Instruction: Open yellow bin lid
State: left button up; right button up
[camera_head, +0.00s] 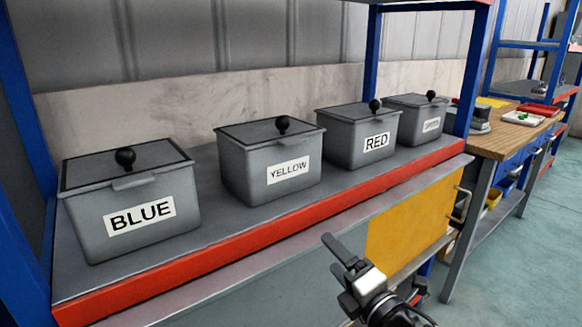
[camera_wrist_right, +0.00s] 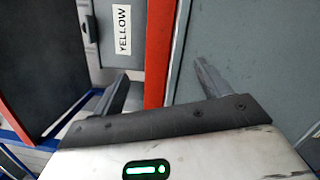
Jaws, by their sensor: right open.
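The yellow bin (camera_head: 270,176) is a grey box with a white YELLOW label, standing on the shelf second from the left. My right gripper (camera_head: 335,257) is open and empty, in front of and below the shelf's red edge, apart from the bin. In the right wrist view the two fingers (camera_wrist_right: 165,90) are spread, with the bin's label (camera_wrist_right: 122,30) beyond them at the top. My left gripper is not in view.
The blue bin (camera_head: 135,200) stands left of it, the red bin (camera_head: 357,137) and a further bin (camera_head: 415,120) right, all lidded. The shelf's red front edge (camera_head: 260,235) and blue posts (camera_head: 24,120) bound the space. A wooden workbench (camera_head: 510,135) stands at the right.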

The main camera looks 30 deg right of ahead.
aim_at(297, 143)
notch_tip(297, 143, up, 10)
jog(key=d+r+n+t+y+b, duration=0.1)
jog(key=d+n+t+y+b, duration=0.2)
jog(key=n, duration=1.3)
jog(key=shift+t, duration=0.4)
jog(key=p+x, duration=0.2)
jog(key=x, duration=0.3)
jog(key=p+x, duration=0.2)
jog(key=x, duration=0.3)
jog(key=p+x, duration=0.1)
jog(key=x, duration=0.4)
jog(key=shift+w+f+p, duration=0.1)
jog(key=shift+f+p, duration=0.25)
jog(key=shift+p, duration=0.05)
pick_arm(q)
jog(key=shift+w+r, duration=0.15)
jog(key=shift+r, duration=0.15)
pick_arm(e)
jog(key=shift+w+r, duration=0.1)
jog(key=shift+w, duration=0.35)
